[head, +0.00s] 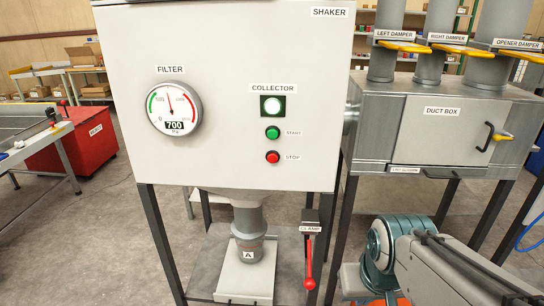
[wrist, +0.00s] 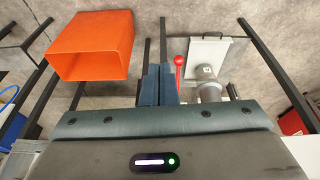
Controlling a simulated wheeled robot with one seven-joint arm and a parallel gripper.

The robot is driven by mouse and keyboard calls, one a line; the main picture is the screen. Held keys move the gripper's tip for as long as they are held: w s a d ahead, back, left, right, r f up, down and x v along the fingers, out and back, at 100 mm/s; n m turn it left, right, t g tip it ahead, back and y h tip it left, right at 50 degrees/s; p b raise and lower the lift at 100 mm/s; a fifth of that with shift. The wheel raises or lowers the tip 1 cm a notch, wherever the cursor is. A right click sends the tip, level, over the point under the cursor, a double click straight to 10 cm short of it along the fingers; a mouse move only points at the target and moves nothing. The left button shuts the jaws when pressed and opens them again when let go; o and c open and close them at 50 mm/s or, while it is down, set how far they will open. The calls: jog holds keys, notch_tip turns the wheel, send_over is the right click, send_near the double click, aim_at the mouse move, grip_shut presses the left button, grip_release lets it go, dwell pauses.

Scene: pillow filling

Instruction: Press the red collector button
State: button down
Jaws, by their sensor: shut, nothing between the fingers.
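The red collector button (head: 272,157), labelled STOP, is on the front of the white shaker cabinet (head: 225,60). The green START button (head: 272,133) is just above it, and a pale lit collector lamp (head: 272,106) in a green frame is above that. In the wrist view my gripper (wrist: 159,72) has its two dark fingers together with nothing between them. No button shows in that view. In the head view my arm is at the lower right, below and to the right of the buttons, well apart from them; the fingers cannot be made out there.
A round filter gauge (head: 174,112) reading 700 is left of the buttons. A red clamp lever (head: 309,262) hangs below the cabinet; it also shows in the wrist view (wrist: 179,72) beside my fingers. The duct box (head: 442,112) stands right. An orange bin (wrist: 90,45) is near my fingers.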

aim_at(273, 158)
jog(key=w+a+r+n+t+p, duration=0.1)
jog(key=w+n+t, duration=0.2)
jog(key=w+n, duration=0.6)
jog(key=w+a+r+n+t+p, duration=0.15)
jog(key=w+n+t, duration=0.25)
jog(key=w+n, duration=0.55)
jog(key=w+a+r+n+t+y+p, duration=0.1)
jog(key=w+a+n+y, duration=0.3)
jog(key=a+n, duration=0.3)
jog(key=w+a+r+n+y+p, duration=0.1)
jog(key=w+a+n+y, duration=0.4)
jog(key=n, duration=0.6)
jog(key=a+y, duration=0.2)
jog(key=a, duration=0.1)
jog(key=shift+r+t, duration=0.25)
jog(key=shift+t, duration=0.15)
jog(key=shift+n, duration=0.25)
jog(key=shift+w+d+p, duration=0.2)
jog(key=shift+w+p, duration=1.3)
jog(key=shift+w, duration=2.95)
